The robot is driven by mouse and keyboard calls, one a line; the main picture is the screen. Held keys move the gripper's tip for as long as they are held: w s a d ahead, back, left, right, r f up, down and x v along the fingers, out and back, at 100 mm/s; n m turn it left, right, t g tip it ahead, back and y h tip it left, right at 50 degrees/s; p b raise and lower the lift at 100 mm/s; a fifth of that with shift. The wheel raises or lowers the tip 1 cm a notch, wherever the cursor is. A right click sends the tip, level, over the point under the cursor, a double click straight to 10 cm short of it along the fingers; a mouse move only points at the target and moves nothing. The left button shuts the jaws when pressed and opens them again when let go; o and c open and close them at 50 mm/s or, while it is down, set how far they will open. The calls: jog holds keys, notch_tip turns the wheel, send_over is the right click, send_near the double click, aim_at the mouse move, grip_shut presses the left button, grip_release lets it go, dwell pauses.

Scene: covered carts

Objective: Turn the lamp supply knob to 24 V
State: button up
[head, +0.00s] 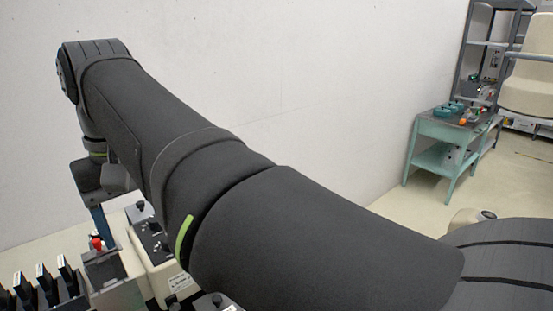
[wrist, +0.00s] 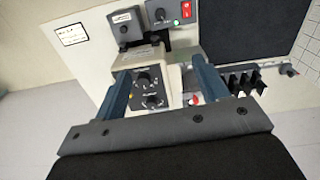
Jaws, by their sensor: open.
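In the wrist view, a black panel with two dark knobs, an upper knob (wrist: 143,79) and a lower knob (wrist: 153,101), lies between the fingers of my gripper (wrist: 160,68). The two blue fingers are spread wide and nothing is held. A grey box with a dark knob (wrist: 124,28) stands beyond the left finger. Another box has a dark knob (wrist: 160,14) and a red switch (wrist: 186,9). The labels are too small to read, so I cannot tell which knob is the lamp supply. In the head view, my gripper (head: 99,218) hangs beside the knob panel (head: 150,236), partly hidden by my arm.
A red knob (head: 97,243) tops a grey box at lower left in the head view. A row of black upright pieces (wrist: 245,80) stands at the right in the wrist view, near a dark flat surface (wrist: 245,30). A teal cart (head: 440,130) stands far right.

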notch_tip(320, 180, down, 14)
jog(key=n, duration=0.7)
jog(key=shift+s+f, duration=0.15)
jog(key=shift+f, duration=0.1)
jog(key=shift+c, duration=1.2)
notch_tip(320, 180, down, 17)
jog(key=shift+r, duration=0.1)
jog(key=shift+c, duration=0.4)
jog(key=c, duration=0.9)
jog(key=m, duration=0.5)
jog(key=shift+m, duration=0.3)
jog(key=m, duration=0.5)
jog(key=shift+m, duration=0.4)
